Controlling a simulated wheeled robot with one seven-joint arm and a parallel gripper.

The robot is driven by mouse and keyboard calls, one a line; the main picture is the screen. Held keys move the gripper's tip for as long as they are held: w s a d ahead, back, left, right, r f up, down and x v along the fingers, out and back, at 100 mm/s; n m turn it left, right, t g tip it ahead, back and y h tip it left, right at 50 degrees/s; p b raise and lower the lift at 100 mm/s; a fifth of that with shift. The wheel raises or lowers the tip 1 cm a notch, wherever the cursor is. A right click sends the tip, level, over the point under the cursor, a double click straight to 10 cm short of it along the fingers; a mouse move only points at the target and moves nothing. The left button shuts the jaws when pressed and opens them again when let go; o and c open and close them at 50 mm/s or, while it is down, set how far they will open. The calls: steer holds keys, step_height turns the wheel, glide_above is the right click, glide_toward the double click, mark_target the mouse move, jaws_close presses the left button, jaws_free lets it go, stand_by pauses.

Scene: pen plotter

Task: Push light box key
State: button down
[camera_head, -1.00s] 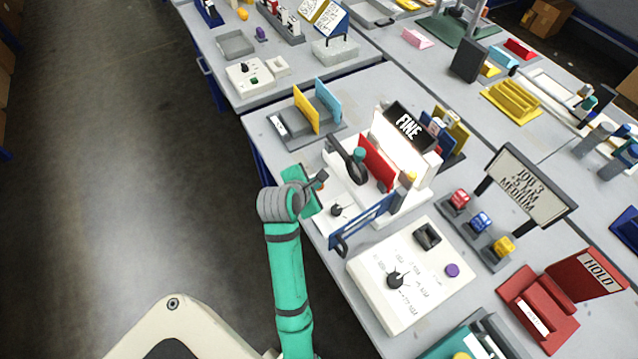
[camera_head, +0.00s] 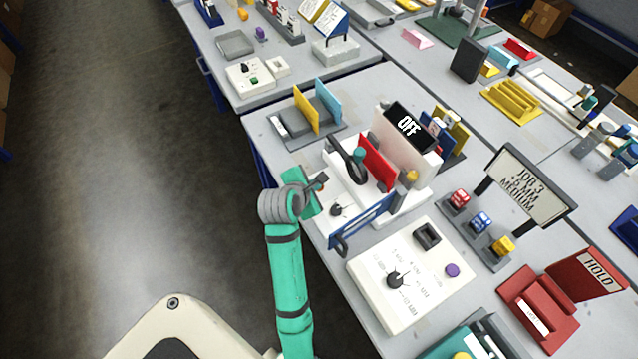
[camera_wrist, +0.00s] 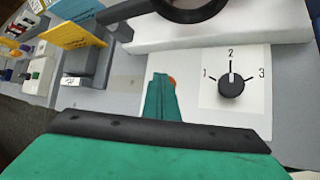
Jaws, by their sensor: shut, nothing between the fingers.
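The light box (camera_head: 392,150) is a white unit with a black sign (camera_head: 408,124) reading OFF, and its upright panel is unlit. A white plate at its front carries a black knob (camera_head: 336,210), which also shows in the wrist view (camera_wrist: 231,86) pointing at 2 among the marks 1, 2 and 3. In the wrist view a small orange key (camera_wrist: 172,81) peeks out behind my fingertips and is mostly hidden. My gripper (camera_wrist: 161,78) is shut and empty, its tips over or on the key; contact cannot be told. It also shows in the head view (camera_head: 322,179).
A red board (camera_head: 378,163) and a black ring-shaped part (camera_head: 350,160) stand on the light box. A blue frame (camera_head: 362,219) rises just right of the knob. A white console (camera_head: 410,272) is in front, and yellow and blue boards (camera_head: 306,108) stand behind.

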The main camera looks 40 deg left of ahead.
stand_by(0.4)
steer(key=shift+r, duration=3.3)
